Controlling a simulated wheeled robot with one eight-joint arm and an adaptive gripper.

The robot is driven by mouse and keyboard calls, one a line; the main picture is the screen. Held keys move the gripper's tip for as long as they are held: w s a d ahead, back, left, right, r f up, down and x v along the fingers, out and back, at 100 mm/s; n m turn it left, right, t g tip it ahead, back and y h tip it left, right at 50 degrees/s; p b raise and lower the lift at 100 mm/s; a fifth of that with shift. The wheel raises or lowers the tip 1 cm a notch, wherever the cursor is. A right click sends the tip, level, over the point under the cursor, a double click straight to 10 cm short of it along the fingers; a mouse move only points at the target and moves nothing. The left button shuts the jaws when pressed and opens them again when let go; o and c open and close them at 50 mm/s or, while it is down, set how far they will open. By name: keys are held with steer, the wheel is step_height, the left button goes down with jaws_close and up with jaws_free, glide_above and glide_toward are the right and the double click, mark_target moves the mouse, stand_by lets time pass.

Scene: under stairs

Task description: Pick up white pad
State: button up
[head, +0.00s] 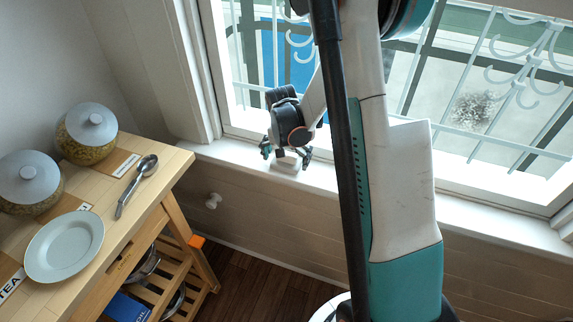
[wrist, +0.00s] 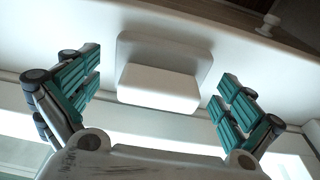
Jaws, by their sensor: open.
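The white pad (wrist: 160,86) is a pale rounded block with a wider flat part behind it. It lies on the white window sill. In the head view the pad (head: 288,165) shows small on the sill, partly hidden by my gripper. My gripper (head: 287,153) is over the sill, just above the pad. In the wrist view my gripper (wrist: 157,98) is open, with one teal-padded finger on each side of the pad and gaps between. I cannot tell how far the fingertips reach down beside it.
The barred window (head: 460,90) stands behind the sill (head: 228,151). A wooden cart (head: 150,212) at the left holds two lidded jars (head: 90,125), a plate (head: 64,246) and a spoon (head: 136,186).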

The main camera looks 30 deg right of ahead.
steer(key=c, duration=1.1)
steer(key=shift+r, duration=0.1)
step_height(320, 180, up, 20)
steer(key=p, duration=0.7)
